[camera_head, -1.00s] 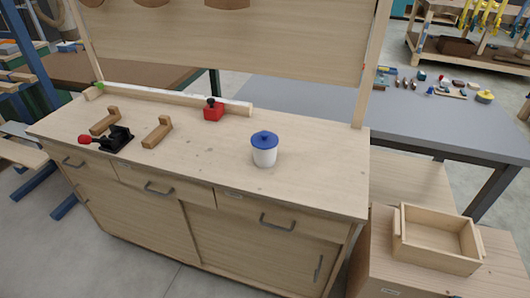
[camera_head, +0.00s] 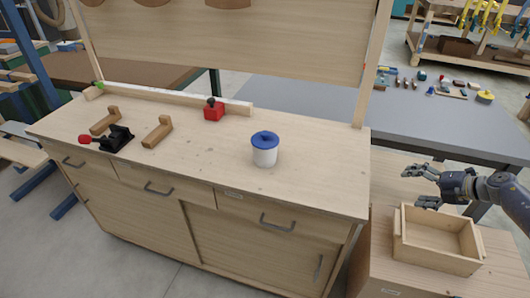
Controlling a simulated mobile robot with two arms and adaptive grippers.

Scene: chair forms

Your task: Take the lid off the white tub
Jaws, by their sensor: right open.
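The white tub (camera_head: 264,157) stands upright on the wooden workbench, right of the middle. Its blue lid (camera_head: 265,140) with a small knob sits on top of it. My right gripper (camera_head: 412,187) comes in from the right edge, its fingers pointing left. It is open and empty, above and behind the wooden box, well to the right of the tub and past the bench's right end. My left gripper is not in view.
On the workbench (camera_head: 205,165) are a black clamp with a red handle (camera_head: 117,139), wooden blocks (camera_head: 158,132) and a red block (camera_head: 213,110). An open wooden box (camera_head: 432,258) stands on a lower cabinet at right. Bench surface around the tub is clear.

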